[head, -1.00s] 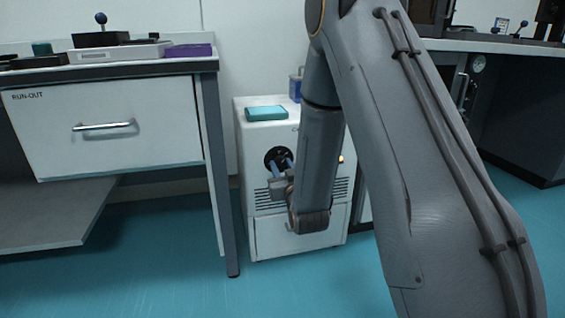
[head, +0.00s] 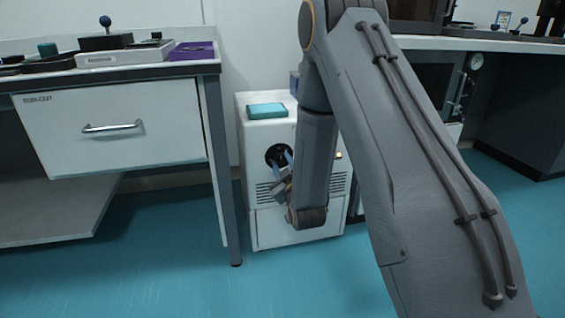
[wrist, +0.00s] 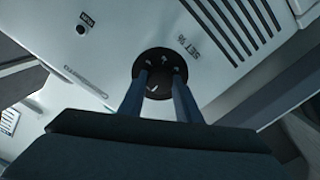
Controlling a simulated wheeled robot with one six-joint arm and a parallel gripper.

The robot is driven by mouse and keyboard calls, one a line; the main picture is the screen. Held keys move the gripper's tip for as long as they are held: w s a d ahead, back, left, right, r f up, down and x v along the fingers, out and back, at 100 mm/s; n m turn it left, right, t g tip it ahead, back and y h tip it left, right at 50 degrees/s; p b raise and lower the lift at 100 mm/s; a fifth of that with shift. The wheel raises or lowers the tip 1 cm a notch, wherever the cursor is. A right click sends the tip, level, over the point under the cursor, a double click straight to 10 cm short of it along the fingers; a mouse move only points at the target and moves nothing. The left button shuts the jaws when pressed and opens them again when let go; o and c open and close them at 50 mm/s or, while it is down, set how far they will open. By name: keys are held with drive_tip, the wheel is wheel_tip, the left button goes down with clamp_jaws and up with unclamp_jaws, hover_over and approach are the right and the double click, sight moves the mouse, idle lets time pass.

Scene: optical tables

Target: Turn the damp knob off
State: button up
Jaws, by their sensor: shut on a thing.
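A white floor cabinet (head: 300,222) stands between the benches, with a black round dial (head: 272,152) on its front. In the wrist view the dial (wrist: 139,70) has small white marks, and a dark knob (wrist: 156,90) sits at its centre. My gripper (wrist: 158,80) has its two blue fingers on either side of this knob, shut on it. The gripper also shows in the head view (head: 281,157), tilted at the dial, with the knob hidden there. I cannot read any "damp" label for certain.
A teal item (head: 267,110) lies on the cabinet top. A bench with a drawer (head: 115,128) stands close on the left. The floor in front is clear.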

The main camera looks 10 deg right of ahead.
idle(0.3)
drive_tip(key=o, duration=1.1)
drive_tip(key=shift+c, duration=0.2)
drive_tip(key=s+p, duration=0.2)
drive_tip(key=s, duration=0.6)
drive_tip(key=shift+p, duration=0.35)
drive_tip(key=shift+w, duration=0.1)
